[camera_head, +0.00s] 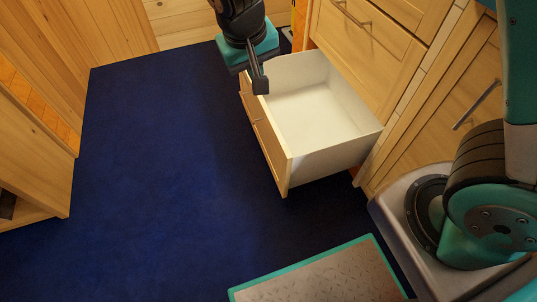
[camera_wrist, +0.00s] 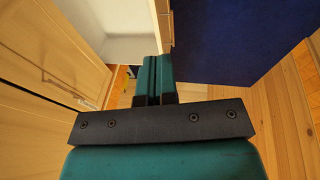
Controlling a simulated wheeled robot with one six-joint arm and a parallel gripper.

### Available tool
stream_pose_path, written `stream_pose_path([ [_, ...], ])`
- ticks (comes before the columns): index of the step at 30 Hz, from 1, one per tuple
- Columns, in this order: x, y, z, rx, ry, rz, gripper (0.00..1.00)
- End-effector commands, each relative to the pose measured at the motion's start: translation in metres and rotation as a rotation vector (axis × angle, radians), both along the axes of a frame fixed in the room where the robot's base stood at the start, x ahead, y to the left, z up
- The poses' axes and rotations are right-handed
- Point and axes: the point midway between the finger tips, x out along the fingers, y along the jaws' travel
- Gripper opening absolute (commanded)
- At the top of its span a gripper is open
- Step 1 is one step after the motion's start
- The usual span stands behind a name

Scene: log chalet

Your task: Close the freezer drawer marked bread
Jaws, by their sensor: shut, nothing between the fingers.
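An open wooden drawer (camera_head: 315,115) with a white inside stands pulled out from the cabinet in the head view; it looks empty. Its front panel (camera_head: 262,128) faces left, and I cannot read any mark on it. My gripper (camera_head: 260,84) is shut and empty, at the far corner of the drawer front, close to its top edge. I cannot tell whether it touches. In the wrist view the shut fingers (camera_wrist: 154,80) point toward the drawer's white inside (camera_wrist: 130,48), with the edge of the front panel (camera_wrist: 164,25) just right of them.
Closed drawers (camera_head: 365,45) with bar handles are above the open one. A wooden cabinet (camera_head: 30,150) stands at the left. The dark blue floor (camera_head: 160,160) left of the drawer is clear. My base is at the lower right.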

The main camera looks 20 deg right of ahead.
Motion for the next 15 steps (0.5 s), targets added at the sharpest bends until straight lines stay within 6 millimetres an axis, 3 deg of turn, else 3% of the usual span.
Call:
stream_pose_path([
  [1,0.008,0.004,-0.054,-0.030,-0.015,-0.019,0.00],
  [6,0.032,0.011,-0.150,-0.128,-0.099,-0.091,0.00],
  [12,0.050,0.019,-0.235,-0.220,-0.195,-0.150,0.00],
  [15,0.055,0.021,-0.258,-0.249,-0.229,-0.168,0.00],
])
